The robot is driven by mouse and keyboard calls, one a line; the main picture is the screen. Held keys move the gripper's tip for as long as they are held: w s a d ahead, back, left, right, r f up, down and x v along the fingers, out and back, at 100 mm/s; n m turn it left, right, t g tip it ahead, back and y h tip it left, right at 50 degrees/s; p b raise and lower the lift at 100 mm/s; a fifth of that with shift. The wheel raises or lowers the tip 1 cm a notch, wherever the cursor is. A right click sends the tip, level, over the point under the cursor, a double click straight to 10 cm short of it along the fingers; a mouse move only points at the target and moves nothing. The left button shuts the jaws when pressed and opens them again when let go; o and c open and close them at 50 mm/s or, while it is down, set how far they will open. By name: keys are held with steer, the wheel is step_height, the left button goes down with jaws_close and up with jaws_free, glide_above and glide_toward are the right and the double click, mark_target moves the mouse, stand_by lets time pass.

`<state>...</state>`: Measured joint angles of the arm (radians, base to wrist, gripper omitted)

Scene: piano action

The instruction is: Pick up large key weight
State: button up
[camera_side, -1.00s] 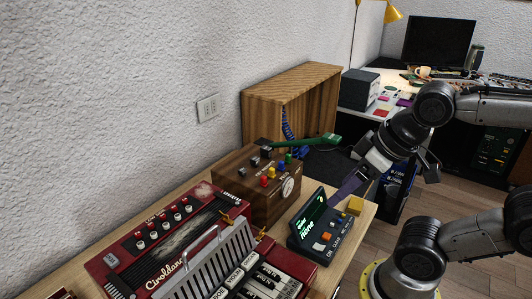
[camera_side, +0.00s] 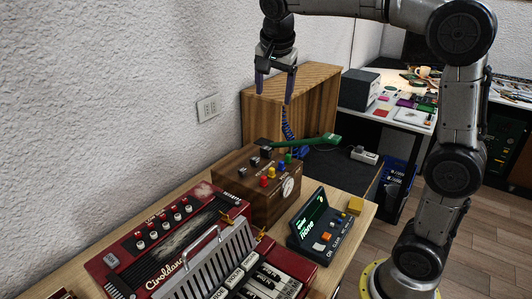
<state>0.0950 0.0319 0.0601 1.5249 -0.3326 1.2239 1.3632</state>
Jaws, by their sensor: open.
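My gripper (camera_side: 274,97) is open and empty, pointing down high above the wooden box with a dial (camera_side: 262,199). Its two purple fingers are well apart, with the wooden shelf behind them. Small dark blocks (camera_side: 261,157) and several coloured pieces sit on top of the wooden box. I cannot tell which piece, if any, is the large key weight. A yellow block (camera_side: 355,205) stands on the table behind the small device with a green screen (camera_side: 319,228).
A red keyboard instrument (camera_side: 172,248) fills the table's front. The white wall (camera_side: 120,90) is close on the left. Air below my gripper is clear down to the box.

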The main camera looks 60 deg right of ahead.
steer(key=w+d+f+m+g, duration=0.1)
steer(key=w+d+f, duration=0.25)
steer(key=w, duration=0.25)
steer(key=g, duration=0.1)
glide_toward(266, 148)
steer(key=f, duration=0.2)
steer(key=w+d+f+g, duration=0.1)
steer(key=shift+f+m+h, duration=0.3)
steer(key=shift+x, duration=3.25)
jaws_close()
